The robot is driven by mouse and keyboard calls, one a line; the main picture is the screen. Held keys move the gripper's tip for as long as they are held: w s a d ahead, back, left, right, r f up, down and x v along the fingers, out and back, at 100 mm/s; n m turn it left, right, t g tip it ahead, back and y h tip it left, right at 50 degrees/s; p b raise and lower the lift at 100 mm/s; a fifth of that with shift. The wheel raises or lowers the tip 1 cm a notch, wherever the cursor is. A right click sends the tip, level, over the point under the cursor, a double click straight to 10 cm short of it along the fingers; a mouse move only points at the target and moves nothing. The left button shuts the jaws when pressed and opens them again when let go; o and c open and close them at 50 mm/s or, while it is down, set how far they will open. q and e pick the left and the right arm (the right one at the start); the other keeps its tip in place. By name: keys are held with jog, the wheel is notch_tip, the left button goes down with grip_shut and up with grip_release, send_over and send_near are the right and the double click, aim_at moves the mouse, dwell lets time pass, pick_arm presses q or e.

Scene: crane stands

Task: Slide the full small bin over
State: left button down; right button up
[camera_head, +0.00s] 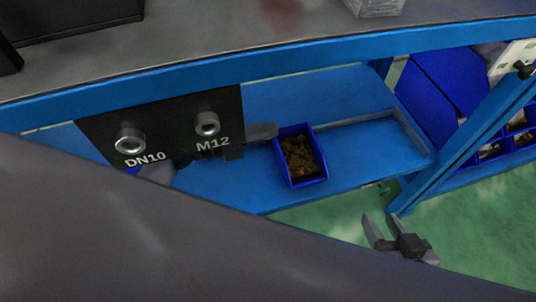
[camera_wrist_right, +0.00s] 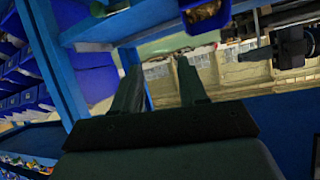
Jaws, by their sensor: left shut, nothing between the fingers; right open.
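The small blue bin (camera_head: 310,182) stands upright on the blue shelf and is filled with brown pieces. A blue bin with brown contents, which looks like the same one, shows at the top of the right wrist view (camera_wrist_right: 207,24). My left gripper (camera_head: 262,132) is shut and empty, at the left side of the bin near its far corner. Its tip is very close to the wall; I cannot tell whether it touches. My right gripper (camera_head: 385,232) is open and empty, in front of the shelf and to the right of the bin. Its fingers also show in the right wrist view (camera_wrist_right: 160,80).
The blue shelf (camera_head: 375,150) has free room right of the bin, up to a raised edge. A dark panel (camera_head: 165,125) marked DN10 and M12 is on the left. The grey worktop (camera_head: 200,45) lies above. A slanted blue post (camera_head: 470,130) stands at right.

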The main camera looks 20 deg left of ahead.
aim_at(280, 152)
pick_arm(q)
notch_tip(280, 152, down, 10)
jog(key=b, duration=0.5)
jog(key=shift+f, duration=0.15)
jog(key=shift+w+d, duration=0.25)
jog(key=shift+d, duration=0.1)
pick_arm(e)
jog(key=a+y, duration=0.1)
jog(key=w+a, duration=0.1)
jog(key=a+f+y, duration=0.1)
jog(key=a, duration=0.1)
jog(key=shift+w+m+y, duration=0.15)
jog(key=shift+m+y, duration=0.15)
jog(key=shift+m, duration=0.1)
pick_arm(q)
jog(key=shift+r, duration=0.2)
pick_arm(e)
jog(key=shift+r, duration=0.1)
